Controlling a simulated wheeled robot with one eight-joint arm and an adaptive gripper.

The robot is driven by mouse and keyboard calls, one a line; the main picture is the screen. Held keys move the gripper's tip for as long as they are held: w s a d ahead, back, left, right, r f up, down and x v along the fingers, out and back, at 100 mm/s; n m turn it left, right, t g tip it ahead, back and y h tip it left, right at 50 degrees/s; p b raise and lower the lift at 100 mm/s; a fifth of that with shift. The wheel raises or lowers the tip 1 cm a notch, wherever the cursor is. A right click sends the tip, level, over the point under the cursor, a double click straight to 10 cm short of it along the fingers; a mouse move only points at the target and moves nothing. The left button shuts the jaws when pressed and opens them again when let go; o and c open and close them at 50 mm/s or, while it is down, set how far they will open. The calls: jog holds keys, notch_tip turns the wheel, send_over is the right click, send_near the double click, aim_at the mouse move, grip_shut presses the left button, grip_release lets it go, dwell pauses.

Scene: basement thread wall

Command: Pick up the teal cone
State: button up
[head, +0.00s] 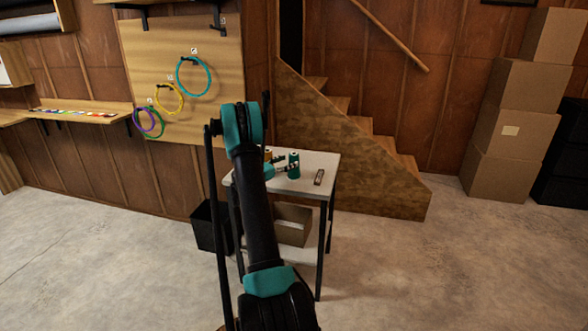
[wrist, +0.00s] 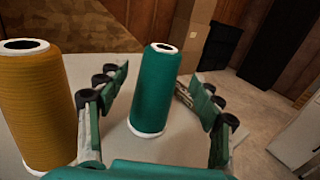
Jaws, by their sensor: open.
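The teal cone (wrist: 157,90) is a thread cone with white ends, upright on the small table (head: 325,161). In the wrist view it stands ahead between my two open fingers, with space on both sides. My gripper (wrist: 158,100) is open and empty. In the head view the teal cone (head: 294,164) shows just right of my arm, near my gripper (head: 283,168), which is partly hidden by the arm. An amber cone (wrist: 36,105) stands upright to the left of my left finger, close to it; in the head view it is mostly hidden behind my arm.
A small dark item (head: 319,177) lies on the table's right side. A pegboard (head: 220,50) with coloured hoops hangs at left. Open floor lies to the right.

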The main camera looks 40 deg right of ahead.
jog(key=d, duration=0.4)
jog(key=shift+w+d+f, duration=0.1)
jog(key=shift+w+f, duration=0.1)
jog(key=shift+w, duration=0.1)
jog(key=c, duration=1.4)
